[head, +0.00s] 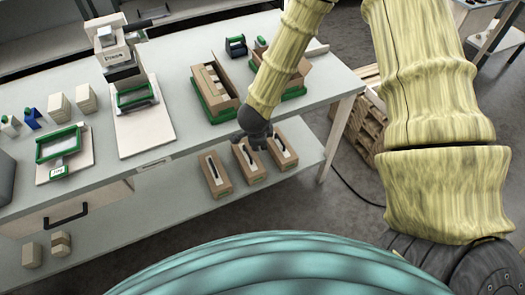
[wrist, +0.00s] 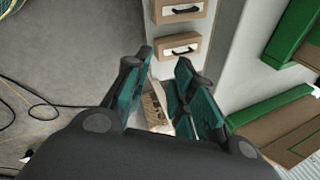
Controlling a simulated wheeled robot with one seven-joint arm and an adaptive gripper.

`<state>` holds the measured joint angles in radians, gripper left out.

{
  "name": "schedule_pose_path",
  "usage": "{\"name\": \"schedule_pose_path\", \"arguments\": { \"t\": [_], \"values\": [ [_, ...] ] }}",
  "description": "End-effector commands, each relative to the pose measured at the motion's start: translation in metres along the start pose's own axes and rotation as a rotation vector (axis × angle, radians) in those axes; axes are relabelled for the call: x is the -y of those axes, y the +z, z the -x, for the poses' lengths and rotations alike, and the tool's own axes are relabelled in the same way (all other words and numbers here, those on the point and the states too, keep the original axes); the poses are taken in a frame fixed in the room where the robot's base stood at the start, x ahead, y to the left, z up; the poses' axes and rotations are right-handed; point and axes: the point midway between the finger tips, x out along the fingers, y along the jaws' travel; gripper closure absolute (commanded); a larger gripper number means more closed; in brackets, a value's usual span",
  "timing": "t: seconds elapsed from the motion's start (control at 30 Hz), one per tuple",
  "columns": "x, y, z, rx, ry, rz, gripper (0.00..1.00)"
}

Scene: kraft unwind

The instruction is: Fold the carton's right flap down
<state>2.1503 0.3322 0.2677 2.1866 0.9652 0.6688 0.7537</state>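A brown open carton (head: 303,66) stands in a green tray (head: 292,95) near the right end of the table, partly hidden behind my arm. A second long carton (head: 222,98), holding pale blocks, stands in a green tray to its left. I cannot tell which flap is the right one. My gripper (head: 262,146) is low, in front of the table's front edge and apart from both cartons. In the wrist view my gripper (wrist: 165,60) has its fingers spread with no object clearly held. A brown carton (wrist: 280,128) with green tray edges shows at the right there.
Several brown boxes with black handles (head: 215,175) sit on the lower shelf (head: 150,218), close below my gripper. A press (head: 130,85) and a green frame (head: 60,144) stand farther left. A wooden pallet (head: 365,125) is beyond the table's right end.

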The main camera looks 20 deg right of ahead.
Motion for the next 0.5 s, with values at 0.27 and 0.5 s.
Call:
{"name": "schedule_pose_path", "arguments": {
  "t": [0.27, 0.5],
  "values": [
    [-0.021, -0.005, -0.013, -0.002, 0.007, 0.129, 0.75],
    [-0.025, -0.006, -0.015, -0.002, 0.008, 0.155, 0.75]
  ]
}}
